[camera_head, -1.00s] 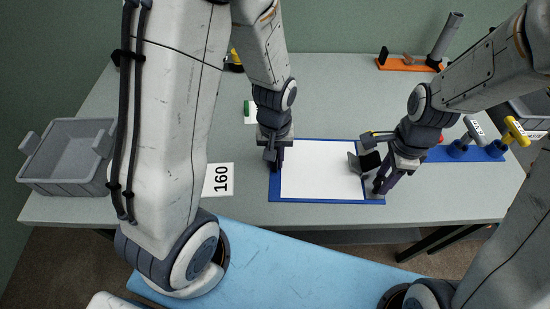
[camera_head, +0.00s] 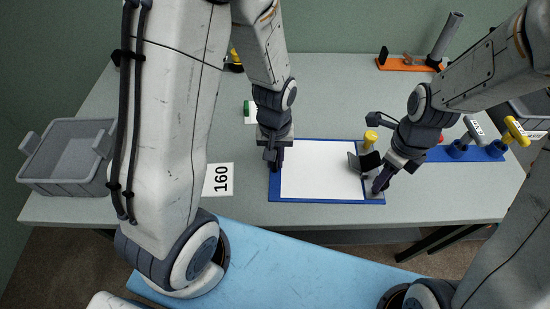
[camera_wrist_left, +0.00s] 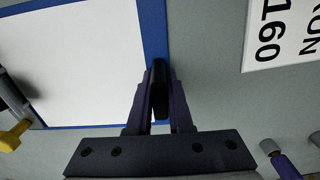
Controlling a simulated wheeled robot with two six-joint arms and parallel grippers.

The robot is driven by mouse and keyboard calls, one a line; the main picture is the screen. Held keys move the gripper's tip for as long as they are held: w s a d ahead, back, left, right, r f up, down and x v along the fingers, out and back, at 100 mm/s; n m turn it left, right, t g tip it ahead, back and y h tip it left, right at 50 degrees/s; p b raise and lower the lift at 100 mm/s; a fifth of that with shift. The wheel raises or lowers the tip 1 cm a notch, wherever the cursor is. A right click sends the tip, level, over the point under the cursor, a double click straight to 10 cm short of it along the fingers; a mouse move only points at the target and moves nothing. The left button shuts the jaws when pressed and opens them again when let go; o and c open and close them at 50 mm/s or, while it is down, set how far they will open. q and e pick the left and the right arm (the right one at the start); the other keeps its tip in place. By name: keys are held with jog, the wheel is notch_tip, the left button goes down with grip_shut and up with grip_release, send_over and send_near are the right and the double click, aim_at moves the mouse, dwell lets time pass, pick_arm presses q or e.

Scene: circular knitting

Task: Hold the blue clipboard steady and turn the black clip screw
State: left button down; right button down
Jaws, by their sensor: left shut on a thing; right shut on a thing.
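The blue clipboard (camera_head: 325,201) lies flat on the table with a white sheet (camera_head: 320,170) on it. Its blue edge (camera_wrist_left: 152,28) also shows in the left wrist view. My left gripper (camera_head: 274,165) is at the clipboard's left edge; in the left wrist view its fingers (camera_wrist_left: 159,95) are shut on a small black piece (camera_wrist_left: 159,85) at that edge. A dark clip (camera_head: 364,161) stands at the clipboard's right side. My right gripper (camera_head: 379,187) is shut low beside the clip, at the lower right corner. The black screw is hidden by its fingers.
A yellow knob (camera_head: 370,136) stands behind the clip. A blue rack with tools (camera_head: 460,154) is to the right, and an orange stand (camera_head: 405,64) is at the back. A grey bin (camera_head: 68,155) and a "160" card (camera_head: 219,179) are on the left.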

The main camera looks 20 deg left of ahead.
jog(key=shift+c, duration=2.1)
grip_release()
jog(key=shift+r, duration=2.95)
notch_tip(320, 180, up, 6)
notch_tip(320, 180, down, 12)
